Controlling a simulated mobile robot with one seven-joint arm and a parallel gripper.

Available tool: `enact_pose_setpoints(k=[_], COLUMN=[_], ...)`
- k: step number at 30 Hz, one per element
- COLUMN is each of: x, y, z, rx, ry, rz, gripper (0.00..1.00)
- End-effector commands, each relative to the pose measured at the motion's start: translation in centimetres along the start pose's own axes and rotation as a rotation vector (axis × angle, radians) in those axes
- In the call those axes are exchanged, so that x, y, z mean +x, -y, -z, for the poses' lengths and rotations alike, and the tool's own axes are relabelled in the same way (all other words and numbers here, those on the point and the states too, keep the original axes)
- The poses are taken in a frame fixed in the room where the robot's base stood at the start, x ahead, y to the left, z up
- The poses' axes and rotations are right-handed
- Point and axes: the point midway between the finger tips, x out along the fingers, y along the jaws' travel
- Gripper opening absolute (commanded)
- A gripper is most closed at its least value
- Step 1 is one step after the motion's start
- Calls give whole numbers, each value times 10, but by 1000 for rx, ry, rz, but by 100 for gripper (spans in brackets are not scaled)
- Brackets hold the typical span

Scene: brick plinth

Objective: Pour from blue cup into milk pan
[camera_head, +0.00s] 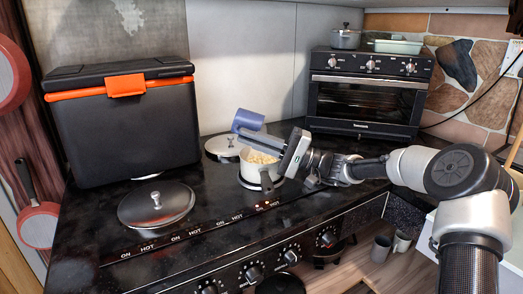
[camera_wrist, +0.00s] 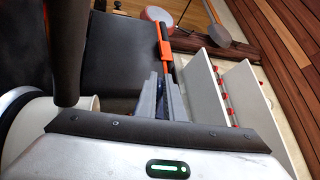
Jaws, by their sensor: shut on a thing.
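The blue cup (camera_head: 248,120) is strongly tilted above the back of the milk pan in the head view. My gripper (camera_head: 264,139) is shut on the cup, reaching over the pan from the right. The white milk pan (camera_head: 248,183) stands on the stove top with its dark handle towards the front. Pale beige pieces lie in the pan. In the wrist view my gripper (camera_wrist: 168,98) shows its fingers close together, with a little dark blue between them. The pan (camera_wrist: 88,103) is at the left there. The cup's mouth and inside are hidden.
A lidded pan or lid (camera_head: 156,203) lies front left on the stove, and another lid (camera_head: 222,146) is just behind the milk pan. A black box with an orange latch (camera_head: 122,120) stands at left. A toaster oven (camera_head: 366,92) stands back right.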

Motion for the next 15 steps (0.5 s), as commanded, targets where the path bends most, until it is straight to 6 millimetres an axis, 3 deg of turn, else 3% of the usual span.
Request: enact_pose_setpoints(k=[15], x=[1], y=[12], z=[1], rx=[-1], ry=[-2], rz=[58], gripper=[0])
